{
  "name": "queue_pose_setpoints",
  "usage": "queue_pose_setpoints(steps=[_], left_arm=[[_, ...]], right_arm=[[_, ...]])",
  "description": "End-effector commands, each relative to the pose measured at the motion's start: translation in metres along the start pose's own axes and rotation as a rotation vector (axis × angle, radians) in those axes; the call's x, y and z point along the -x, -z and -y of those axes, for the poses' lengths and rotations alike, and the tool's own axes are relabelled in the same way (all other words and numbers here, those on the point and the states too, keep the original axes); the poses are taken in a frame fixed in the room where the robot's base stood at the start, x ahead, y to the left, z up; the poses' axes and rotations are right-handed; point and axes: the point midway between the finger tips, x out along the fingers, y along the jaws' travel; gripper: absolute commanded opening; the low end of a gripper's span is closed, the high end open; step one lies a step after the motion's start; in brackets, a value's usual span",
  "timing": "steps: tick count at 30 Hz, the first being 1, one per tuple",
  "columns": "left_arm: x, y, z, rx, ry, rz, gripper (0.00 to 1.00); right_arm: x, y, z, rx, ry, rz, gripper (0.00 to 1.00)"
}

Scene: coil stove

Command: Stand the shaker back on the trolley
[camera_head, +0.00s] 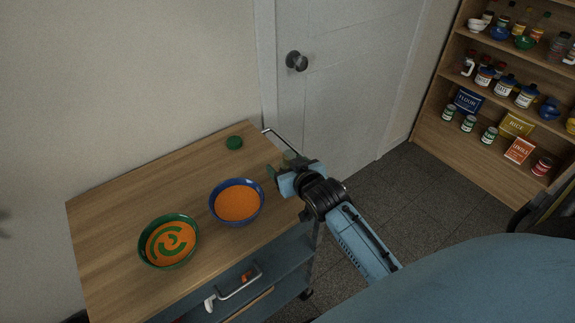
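The wooden top of the trolley (120,200) fills the lower left of the head view. My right gripper (280,170) is at the trolley's right edge, beside the push handle. A small dull-green shape shows at its fingers; I cannot tell whether it is the shaker or part of the gripper, nor how far the fingers are closed. A small round dark-green thing (234,142) is at the back right of the top; it looks like a lid or cap, and I cannot tell if it is the shaker. My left gripper is not in view.
A blue bowl (213,208) of orange food stands left of my gripper. A green bowl (145,250) of orange food with curved green marks stands further left. The trolley's handle (273,134) rises at the right end. A door and a stocked shelf (436,112) are beyond.

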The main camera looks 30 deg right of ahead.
Motion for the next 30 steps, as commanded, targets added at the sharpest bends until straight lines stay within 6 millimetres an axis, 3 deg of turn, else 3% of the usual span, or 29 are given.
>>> queue_pose_setpoints(steps=[7, 11, 24, 30], left_arm=[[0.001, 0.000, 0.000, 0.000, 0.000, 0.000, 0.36], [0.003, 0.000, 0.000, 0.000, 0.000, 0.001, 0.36], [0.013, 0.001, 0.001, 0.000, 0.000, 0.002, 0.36], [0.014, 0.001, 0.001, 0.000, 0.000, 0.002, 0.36]], right_arm=[[0.001, 0.003, 0.000, 0.001, 0.000, -0.001, 0.70], [0.013, 0.002, 0.000, 0.000, 0.000, 0.001, 0.70], [0.100, 0.002, 0.000, 0.000, 0.000, 0.002, 0.70], [0.118, 0.002, 0.000, 0.000, 0.000, 0.001, 0.70]])
